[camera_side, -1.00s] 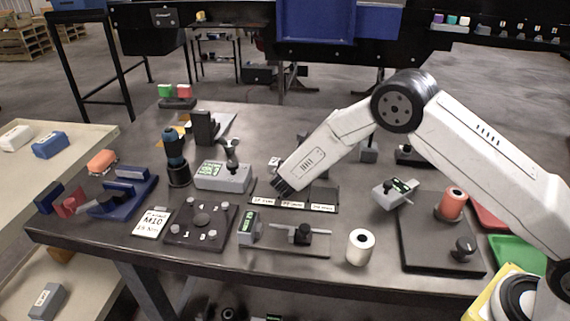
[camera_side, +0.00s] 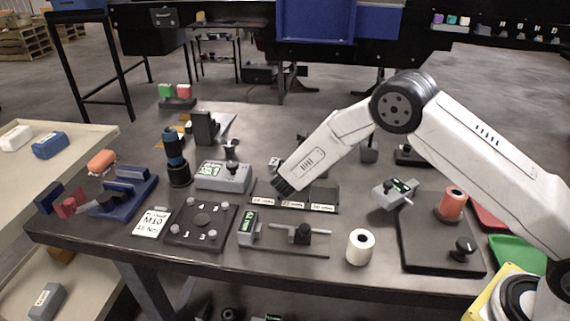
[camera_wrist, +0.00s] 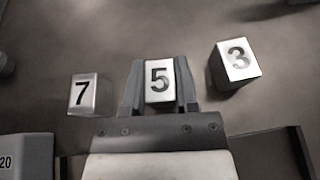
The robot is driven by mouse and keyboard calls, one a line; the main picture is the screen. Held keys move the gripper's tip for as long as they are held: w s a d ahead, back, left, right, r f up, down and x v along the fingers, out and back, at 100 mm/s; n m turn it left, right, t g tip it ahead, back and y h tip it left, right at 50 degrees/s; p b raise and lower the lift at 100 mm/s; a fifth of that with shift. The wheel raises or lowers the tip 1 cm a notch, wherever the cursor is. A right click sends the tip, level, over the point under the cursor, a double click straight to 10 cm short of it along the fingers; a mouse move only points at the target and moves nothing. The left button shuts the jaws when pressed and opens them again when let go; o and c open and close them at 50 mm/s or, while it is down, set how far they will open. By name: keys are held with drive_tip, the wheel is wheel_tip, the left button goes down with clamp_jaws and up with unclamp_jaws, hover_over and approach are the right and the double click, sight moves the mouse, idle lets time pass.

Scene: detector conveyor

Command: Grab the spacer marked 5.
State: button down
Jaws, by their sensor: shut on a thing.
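The spacer marked 5 (camera_wrist: 159,81) is a small pale metal block with a black numeral in the wrist view. My gripper (camera_wrist: 158,92) has a finger on each side of it and is shut on it. The spacer marked 7 (camera_wrist: 82,93) stands to the left of my gripper, and the spacer marked 3 (camera_wrist: 236,62) stands to the right. In the side view my gripper (camera_side: 281,187) is low over the table behind the labelled rack, and its arm hides the spacer marked 5. I cannot tell whether the held spacer is clear of the table.
A dark rack (camera_side: 325,195) with white number labels lies in front of my gripper. A grey box with a green display (camera_side: 222,177) stands to its left. A white roll (camera_side: 360,247) stands at the front edge. The brown tabletop (camera_wrist: 150,25) beyond the spacers is mostly clear.

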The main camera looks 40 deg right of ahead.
drive_tip(key=shift+r, duration=0.1)
drive_tip(key=shift+r, duration=0.8)
drive_tip(key=s+r, duration=1.1)
drive_tip(key=s, duration=0.3)
drive_tip(key=shift+r, duration=0.1)
